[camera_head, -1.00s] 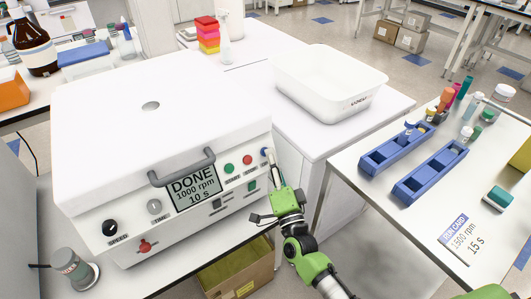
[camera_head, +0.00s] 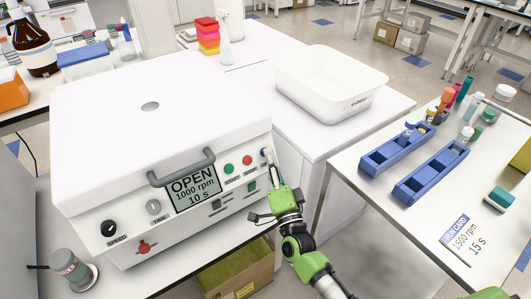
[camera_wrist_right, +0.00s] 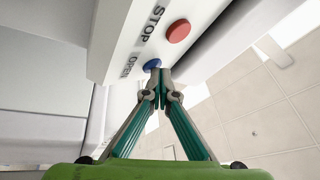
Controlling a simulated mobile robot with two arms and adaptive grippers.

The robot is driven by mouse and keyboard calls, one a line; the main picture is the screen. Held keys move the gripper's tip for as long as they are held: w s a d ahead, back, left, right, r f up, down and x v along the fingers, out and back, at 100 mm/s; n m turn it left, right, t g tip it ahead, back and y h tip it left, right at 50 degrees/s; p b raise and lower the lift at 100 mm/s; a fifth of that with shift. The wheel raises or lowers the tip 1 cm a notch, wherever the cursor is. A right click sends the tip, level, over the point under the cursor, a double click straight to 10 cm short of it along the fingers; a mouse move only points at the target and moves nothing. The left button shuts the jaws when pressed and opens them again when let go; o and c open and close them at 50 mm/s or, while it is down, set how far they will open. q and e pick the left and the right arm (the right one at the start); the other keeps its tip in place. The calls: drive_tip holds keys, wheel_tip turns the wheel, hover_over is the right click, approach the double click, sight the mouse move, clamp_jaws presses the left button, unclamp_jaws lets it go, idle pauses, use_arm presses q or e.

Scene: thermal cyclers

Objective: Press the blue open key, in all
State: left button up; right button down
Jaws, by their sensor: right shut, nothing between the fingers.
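The white machine (camera_head: 105,115) stands on the left bench with its lid down. Its display (camera_head: 193,190) reads OPEN, 1000 rpm, 10 s. The blue open key (camera_head: 263,152) is at the right end of the front panel, beside the red stop key (camera_head: 247,160). In the right wrist view the blue key (camera_wrist_right: 152,65) is partly covered by my fingertips, below the red key (camera_wrist_right: 178,30). My right gripper (camera_head: 268,157) is shut and empty, its tips at the blue key; contact looks likely but is hard to tell. My left gripper is not in view.
A white tub (camera_head: 325,95) stands on the bench behind my right gripper. The right bench carries blue racks (camera_head: 430,175), several bottles and a run card (camera_head: 459,242) reading 1500 rpm, 15 s. An open carton (camera_head: 240,270) is below.

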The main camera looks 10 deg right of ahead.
idle(0.4)
drive_tip(key=shift+s+d+r+p, duration=0.2)
drive_tip(key=shift+s+r+p, duration=0.1)
drive_tip(key=shift+s+p, duration=0.3)
drive_tip(key=s+p, duration=0.1)
drive_tip(key=s+d+r+p, duration=0.1)
drive_tip(key=s, duration=0.1)
drive_tip(key=s+r+p, duration=0.1)
drive_tip(key=shift+s+d, duration=0.15)
drive_tip(key=shift+d, duration=0.15)
idle(0.8)
